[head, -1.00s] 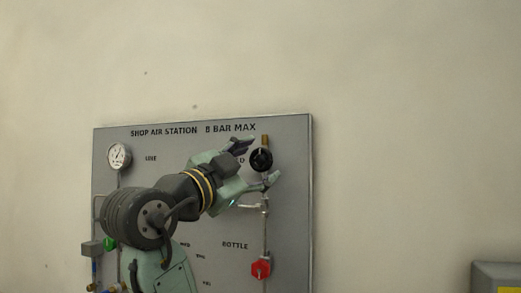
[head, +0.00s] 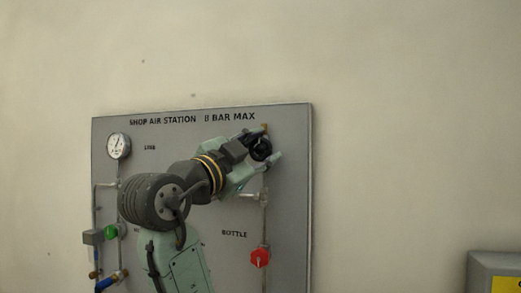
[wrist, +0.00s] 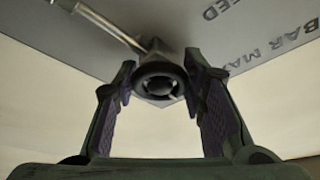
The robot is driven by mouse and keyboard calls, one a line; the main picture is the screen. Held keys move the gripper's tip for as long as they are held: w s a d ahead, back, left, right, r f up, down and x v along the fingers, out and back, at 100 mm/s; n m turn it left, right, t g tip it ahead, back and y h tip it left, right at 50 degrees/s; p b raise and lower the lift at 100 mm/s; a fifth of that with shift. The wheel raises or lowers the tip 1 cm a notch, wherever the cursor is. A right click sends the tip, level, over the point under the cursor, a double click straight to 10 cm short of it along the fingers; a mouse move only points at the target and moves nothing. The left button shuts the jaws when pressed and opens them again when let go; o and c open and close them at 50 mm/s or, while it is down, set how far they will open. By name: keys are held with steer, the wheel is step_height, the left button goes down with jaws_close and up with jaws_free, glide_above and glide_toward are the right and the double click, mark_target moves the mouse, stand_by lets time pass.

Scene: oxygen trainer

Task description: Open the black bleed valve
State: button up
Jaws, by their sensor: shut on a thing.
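The black bleed valve (head: 262,149) is a round black knob at the upper right of the grey panel, on a vertical pipe with a brass end above it. My gripper (head: 261,147) is at the knob, with one finger above and one below it in the head view. In the wrist view the knob (wrist: 159,82) sits between the two fingertips of my gripper (wrist: 160,80), and its round face points at the camera. The fingers are shut on the knob, though the contact itself is hard to make out. My fingers partly hide the knob in the head view.
The grey panel (head: 290,200) also carries a white gauge (head: 118,145), a green knob (head: 111,231), a blue-handled valve (head: 110,281) and a red knob (head: 260,257) below the bleed valve. A grey box (head: 492,270) stands at the lower right. The wall around is bare.

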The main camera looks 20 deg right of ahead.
steer(key=c, duration=0.4)
